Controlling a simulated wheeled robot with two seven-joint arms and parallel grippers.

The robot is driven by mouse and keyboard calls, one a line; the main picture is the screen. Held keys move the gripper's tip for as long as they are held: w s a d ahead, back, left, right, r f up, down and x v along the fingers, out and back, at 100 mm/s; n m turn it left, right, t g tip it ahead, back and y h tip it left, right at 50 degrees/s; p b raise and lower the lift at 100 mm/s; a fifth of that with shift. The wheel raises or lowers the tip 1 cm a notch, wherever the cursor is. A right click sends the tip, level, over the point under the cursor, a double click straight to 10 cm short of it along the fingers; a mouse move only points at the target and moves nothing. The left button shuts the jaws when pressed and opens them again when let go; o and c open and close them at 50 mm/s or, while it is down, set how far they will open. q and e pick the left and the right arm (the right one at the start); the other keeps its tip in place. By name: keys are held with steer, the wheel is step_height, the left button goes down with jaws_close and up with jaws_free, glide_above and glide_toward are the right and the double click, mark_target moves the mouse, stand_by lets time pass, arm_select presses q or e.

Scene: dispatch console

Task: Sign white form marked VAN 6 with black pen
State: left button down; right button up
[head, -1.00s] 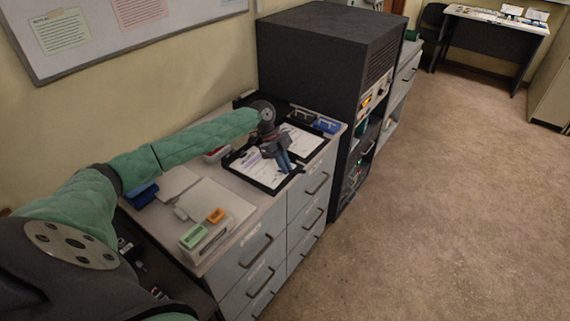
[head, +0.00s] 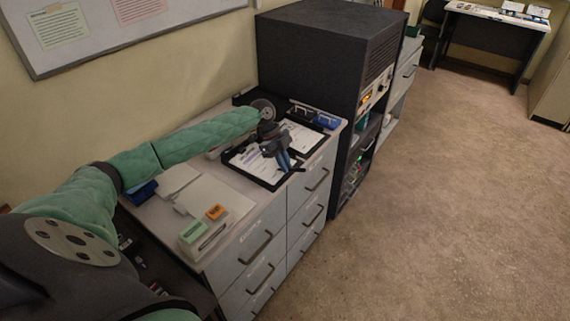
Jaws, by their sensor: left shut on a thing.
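My left gripper (head: 285,161) reaches over the cabinet top with its blue fingers pointing down. It is shut on a small dark thing, seemingly the black pen (head: 298,169), at the right edge of a dark clipboard (head: 276,184). A second white form (head: 304,138) lies on another clipboard just behind, to the right. The print is too small to read, so I cannot tell which is VAN 6. Pen-tip contact with the paper cannot be made out. My right gripper is out of view.
The grey drawer cabinet (head: 262,222) holds a folder (head: 222,200) with green (head: 193,232) and orange (head: 215,212) blocks, and blue items (head: 325,121) at the back. A tall black rack (head: 325,60) stands behind. The floor to the right is clear.

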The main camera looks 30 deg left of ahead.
arm_select(q)
steer(key=shift+f, duration=0.1)
stand_by(0.4)
steer(key=shift+f, duration=0.2)
stand_by(0.4)
steer(key=shift+f, duration=0.1)
stand_by(0.5)
steer(key=shift+w, duration=0.15)
steer(key=shift+w+a, duration=0.1)
steer(key=shift+w, duration=0.3)
steer(key=shift+w+b, duration=0.2)
steer(key=shift+b, duration=0.1)
